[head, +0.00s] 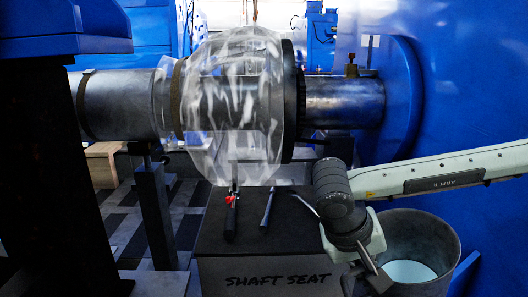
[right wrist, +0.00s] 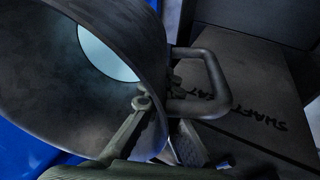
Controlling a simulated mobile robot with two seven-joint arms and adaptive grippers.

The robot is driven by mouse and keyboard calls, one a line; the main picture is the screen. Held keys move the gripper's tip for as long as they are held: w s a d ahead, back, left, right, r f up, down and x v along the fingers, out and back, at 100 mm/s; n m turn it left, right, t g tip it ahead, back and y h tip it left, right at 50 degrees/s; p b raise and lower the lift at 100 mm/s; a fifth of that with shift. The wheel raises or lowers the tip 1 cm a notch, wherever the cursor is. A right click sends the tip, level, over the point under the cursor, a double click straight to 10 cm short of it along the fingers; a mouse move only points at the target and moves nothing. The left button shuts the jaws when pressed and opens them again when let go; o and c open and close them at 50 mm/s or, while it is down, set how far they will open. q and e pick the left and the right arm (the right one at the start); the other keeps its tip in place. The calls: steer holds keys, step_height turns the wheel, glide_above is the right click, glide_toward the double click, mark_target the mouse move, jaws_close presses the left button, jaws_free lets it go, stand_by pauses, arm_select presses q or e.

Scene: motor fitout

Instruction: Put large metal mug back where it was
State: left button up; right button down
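The large metal mug (head: 445,236) is a wide dark grey cylinder at the lower right of the head view, its lower end cut off. A pale blue-white disc shows inside it. In the right wrist view the mug (right wrist: 60,95) fills the left side, and its thick loop handle (right wrist: 218,82) points right. My right gripper (head: 371,268) is at the mug's left side in the head view. In the right wrist view my right gripper (right wrist: 168,112) has its fingers at the handle's lower end and appears shut on it; the contact is partly hidden. My left gripper is out of view.
A dark box marked SHAFT SEAT (head: 278,284) stands left of the mug, with a red-marked tool (head: 231,215) and a second tool (head: 268,210) on top. A horizontal shaft (head: 115,103) with a clear cover (head: 235,105) runs above. A blue housing (head: 460,90) rises behind the mug.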

steer(key=shift+f, duration=0.1)
step_height(320, 180, down, 5)
steer(key=shift+r, duration=0.1)
steer(key=shift+w+a, duration=0.1)
stand_by(0.5)
